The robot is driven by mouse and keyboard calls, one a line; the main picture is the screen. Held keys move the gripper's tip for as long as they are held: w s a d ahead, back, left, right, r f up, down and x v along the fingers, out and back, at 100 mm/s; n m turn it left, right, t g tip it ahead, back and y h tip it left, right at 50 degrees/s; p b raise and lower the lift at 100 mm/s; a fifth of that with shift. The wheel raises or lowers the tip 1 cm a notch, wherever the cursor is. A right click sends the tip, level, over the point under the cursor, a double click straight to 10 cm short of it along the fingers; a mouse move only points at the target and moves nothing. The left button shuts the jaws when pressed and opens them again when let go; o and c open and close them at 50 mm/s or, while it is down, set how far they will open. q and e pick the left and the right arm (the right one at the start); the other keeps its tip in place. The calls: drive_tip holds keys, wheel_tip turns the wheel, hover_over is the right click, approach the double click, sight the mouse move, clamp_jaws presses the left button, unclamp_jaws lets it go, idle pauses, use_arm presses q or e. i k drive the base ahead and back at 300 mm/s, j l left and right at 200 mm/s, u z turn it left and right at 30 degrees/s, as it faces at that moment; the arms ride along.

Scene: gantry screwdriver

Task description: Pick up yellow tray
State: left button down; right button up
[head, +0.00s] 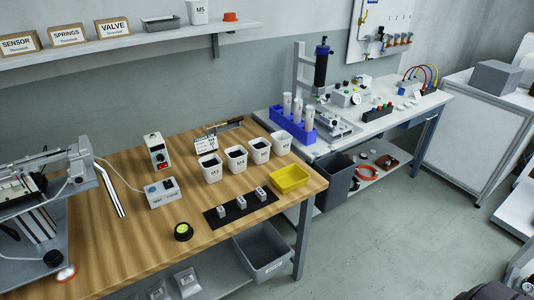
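The yellow tray (290,179) is a small open-topped tray on the wooden workbench (135,235), near its right corner. It looks empty. It stands just right of a black mat (227,219) that carries several small grey parts (241,202). White bins (259,151), some marked M3 and M4, stand in a row behind it. Neither of my grippers shows in the head view, so their state and place are hidden.
A gantry machine (36,192) takes up the bench's left end. A round black-and-yellow object (183,232) lies near the front edge. A grey bin (262,252) sits on the shelf below. A second bench (395,119) stands behind right. The floor (400,230) at right is clear.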

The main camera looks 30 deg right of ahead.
sight(286, 179)
drive_tip(key=z, duration=1.1)
